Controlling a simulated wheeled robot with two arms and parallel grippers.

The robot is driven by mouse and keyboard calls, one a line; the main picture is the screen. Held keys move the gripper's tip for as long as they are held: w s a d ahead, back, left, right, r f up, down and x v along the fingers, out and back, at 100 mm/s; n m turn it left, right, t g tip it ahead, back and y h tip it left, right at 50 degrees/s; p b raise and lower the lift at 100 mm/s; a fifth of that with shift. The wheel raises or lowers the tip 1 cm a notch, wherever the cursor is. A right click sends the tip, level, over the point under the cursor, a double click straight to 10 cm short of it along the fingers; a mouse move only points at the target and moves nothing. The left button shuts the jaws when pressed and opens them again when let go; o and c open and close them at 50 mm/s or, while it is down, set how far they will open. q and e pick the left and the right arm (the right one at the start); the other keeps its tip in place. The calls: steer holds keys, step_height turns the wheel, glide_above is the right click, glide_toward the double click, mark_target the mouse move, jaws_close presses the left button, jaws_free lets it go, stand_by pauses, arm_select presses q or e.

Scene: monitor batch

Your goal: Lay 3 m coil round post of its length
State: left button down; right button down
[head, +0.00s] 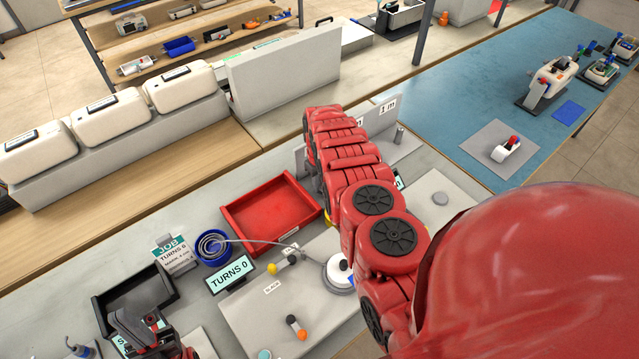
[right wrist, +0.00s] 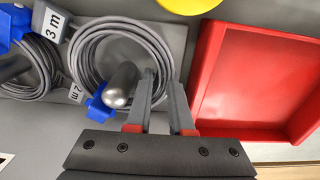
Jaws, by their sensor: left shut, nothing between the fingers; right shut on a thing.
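In the right wrist view my right gripper (right wrist: 160,78) is shut on the right side of a grey cable coil (right wrist: 82,48). This coil hangs around a rounded metal post (right wrist: 122,84) and has a blue clip (right wrist: 97,106). A label reading 2 m (right wrist: 75,94) is beside it. A second coil (right wrist: 40,70) hangs further left, near a label reading 3 m (right wrist: 54,22). In the head view my red right arm hides the right gripper and most of the label panel, where 1 m (head: 388,106) shows. My left gripper (head: 128,322) is shut and empty at bottom left.
A red tray (head: 228,222) lies left of my right arm and also shows in the right wrist view (right wrist: 215,65). A pale board (head: 255,312) lies in front.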

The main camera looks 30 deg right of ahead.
steer(key=shift+f+b, duration=0.3)
steer(key=shift+f, duration=0.05)
stand_by(0.3)
steer(key=c, duration=0.7)
jaws_free()
steer(key=shift+r, duration=0.1)
steer(key=shift+r, duration=0.1)
step_height(320, 180, up, 9)
steer(key=shift+b, duration=1.2)
steer(key=shift+a+r+p, duration=0.1)
steer(key=shift+r+p, duration=2.9)
steer(key=shift+r, duration=1.1)
